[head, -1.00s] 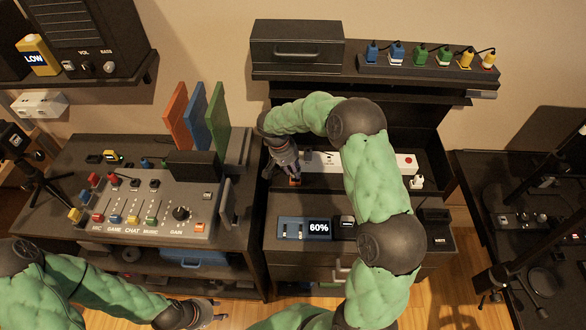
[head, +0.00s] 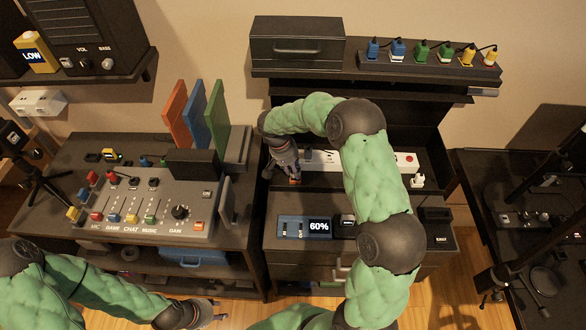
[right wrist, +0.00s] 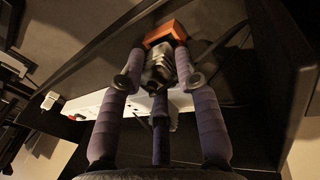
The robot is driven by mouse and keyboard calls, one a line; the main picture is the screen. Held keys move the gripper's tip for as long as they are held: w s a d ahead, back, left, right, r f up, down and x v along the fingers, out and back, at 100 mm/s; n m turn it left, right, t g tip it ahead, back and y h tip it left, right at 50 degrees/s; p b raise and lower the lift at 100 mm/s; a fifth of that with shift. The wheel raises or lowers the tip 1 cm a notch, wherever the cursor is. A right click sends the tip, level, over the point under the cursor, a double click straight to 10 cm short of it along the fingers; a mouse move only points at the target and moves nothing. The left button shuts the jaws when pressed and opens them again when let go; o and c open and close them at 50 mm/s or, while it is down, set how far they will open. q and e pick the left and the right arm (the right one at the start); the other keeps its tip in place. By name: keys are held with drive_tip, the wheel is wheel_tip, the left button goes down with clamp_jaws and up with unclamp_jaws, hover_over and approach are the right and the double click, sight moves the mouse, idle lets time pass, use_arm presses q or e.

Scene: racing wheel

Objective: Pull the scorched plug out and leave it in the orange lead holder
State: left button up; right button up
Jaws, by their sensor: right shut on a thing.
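My right gripper (head: 292,174) is at the left end of the dark shelf. It is shut on the scorched plug, a dark grey and black body (right wrist: 157,70) between the fingers in the right wrist view (right wrist: 157,82). The orange lead holder (right wrist: 166,33) is right at the plug's far end; I cannot tell whether the plug sits fully in it. In the head view only a bit of the orange holder (head: 294,181) shows below the fingers. My left gripper (head: 207,312) is low at the bottom left, away from these things; its jaws are unclear.
A white power strip (head: 328,161) lies beside my right gripper, partly hidden by my arm. A white plug (head: 418,181) stands right of it. A 60% display box (head: 292,229) is in front. Coloured plugs line the upper shelf (head: 430,66). A mixer (head: 150,205) is left.

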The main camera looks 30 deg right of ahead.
drive_tip(key=shift+f+b, duration=0.45)
drive_tip(key=shift+f, duration=0.2)
drive_tip(key=o, duration=1)
drive_tip(key=shift+o, duration=0.2)
drive_tip(key=v, duration=1.2)
drive_tip(key=shift+f, duration=0.1)
